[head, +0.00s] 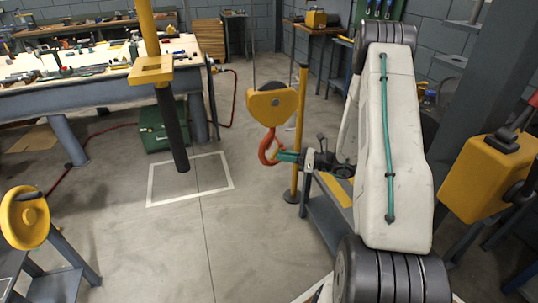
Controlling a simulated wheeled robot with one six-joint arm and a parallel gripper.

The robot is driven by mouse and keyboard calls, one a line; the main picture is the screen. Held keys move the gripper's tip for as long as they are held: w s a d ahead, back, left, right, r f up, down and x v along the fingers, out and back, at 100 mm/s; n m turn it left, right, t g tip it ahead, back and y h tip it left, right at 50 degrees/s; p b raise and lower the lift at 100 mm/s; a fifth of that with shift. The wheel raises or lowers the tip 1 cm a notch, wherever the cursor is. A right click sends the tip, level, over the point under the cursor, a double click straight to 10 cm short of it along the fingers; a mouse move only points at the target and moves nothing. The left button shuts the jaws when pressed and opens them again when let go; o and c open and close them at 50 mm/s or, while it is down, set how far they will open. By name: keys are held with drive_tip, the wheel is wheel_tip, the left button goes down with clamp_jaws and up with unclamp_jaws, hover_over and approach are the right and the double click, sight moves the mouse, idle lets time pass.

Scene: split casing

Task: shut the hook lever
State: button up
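An orange hook (267,150) hangs under a yellow pulley block (273,103) in the middle of the head view. My gripper (284,156), with teal fingers, is just right of the hook, at the height of its lower curve. The fingertips overlap the hook's right side in the picture; I cannot tell whether they touch it. The fingers are small and seen from the side, so their gap does not show. I cannot make out a separate lever on the hook; the fingers may cover it.
A yellow post (300,95) stands close behind my gripper. A yellow column with a dark lower end (172,125) hangs over a white floor square (190,201). A cluttered workbench (90,90) is at the left, and a green box (162,130) sits beside it. The middle floor is clear.

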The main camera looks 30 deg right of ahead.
drive_tip(key=x, duration=0.5)
drive_tip(key=shift+w+a, duration=0.15)
drive_tip(key=shift+a, duration=0.1)
clamp_jaws()
